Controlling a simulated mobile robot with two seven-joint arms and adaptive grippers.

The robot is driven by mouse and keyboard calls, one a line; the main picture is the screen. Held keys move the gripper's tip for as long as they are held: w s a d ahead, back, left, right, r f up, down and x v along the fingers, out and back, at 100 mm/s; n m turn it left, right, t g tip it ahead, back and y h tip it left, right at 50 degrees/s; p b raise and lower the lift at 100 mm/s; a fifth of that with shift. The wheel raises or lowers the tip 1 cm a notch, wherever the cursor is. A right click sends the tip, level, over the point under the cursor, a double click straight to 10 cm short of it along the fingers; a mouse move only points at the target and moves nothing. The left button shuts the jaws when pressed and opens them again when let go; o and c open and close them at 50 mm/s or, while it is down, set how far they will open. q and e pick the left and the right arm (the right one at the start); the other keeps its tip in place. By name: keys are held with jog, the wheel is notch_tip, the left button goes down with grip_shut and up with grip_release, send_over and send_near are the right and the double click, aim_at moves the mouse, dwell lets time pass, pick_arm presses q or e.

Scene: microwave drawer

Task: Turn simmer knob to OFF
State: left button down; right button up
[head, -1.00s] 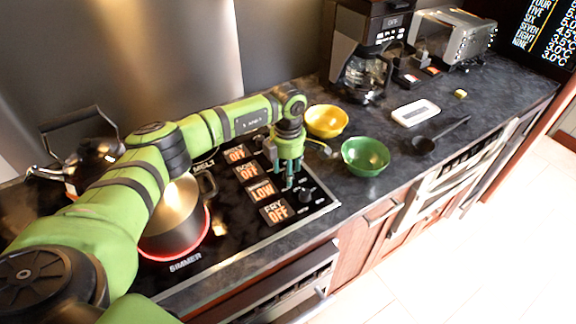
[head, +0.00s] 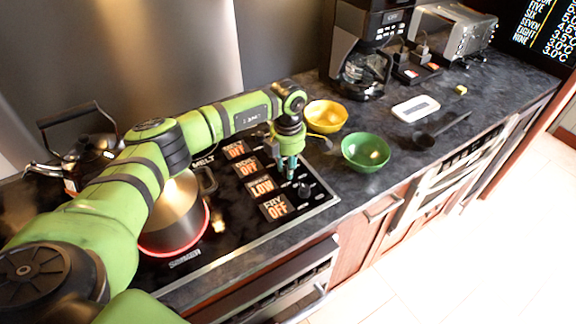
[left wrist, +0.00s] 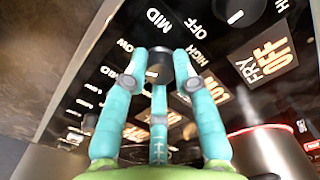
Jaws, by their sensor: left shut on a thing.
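My left gripper (head: 289,170) points down at the right part of the cooktop. In the left wrist view its teal fingers (left wrist: 161,68) are shut on a black round knob (left wrist: 159,64), the simmer knob beside the LOW display. The simmer display (head: 262,188) reads LOW in orange. The fry knob (head: 305,189) stands just in front, free of the fingers, and also shows in the left wrist view (left wrist: 240,9). The fry display (head: 277,208) reads OFF. In the head view the fingers hide the simmer knob. My right gripper is out of view.
A pot (head: 174,222) sits on a red glowing burner at the SIMMER label. A kettle (head: 88,150) stands behind my left arm. A yellow bowl (head: 326,115) and a green bowl (head: 366,152) stand close right of the gripper. A black spoon (head: 440,130) lies farther right.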

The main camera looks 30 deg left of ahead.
pick_arm(q)
jog(key=n, duration=0.2)
jog(key=shift+f+n+b, duration=0.1)
jog(key=shift+n+b, duration=0.2)
jog(key=shift+b, duration=0.1)
jog(key=n+b, duration=0.1)
jog(key=n, duration=0.2)
jog(key=shift+n, duration=0.3)
jog(key=n, duration=0.3)
jog(key=shift+n+b, duration=0.35)
jog(key=shift+n, duration=1.35)
jog(key=shift+s, duration=0.1)
jog(key=c, duration=1)
grip_release()
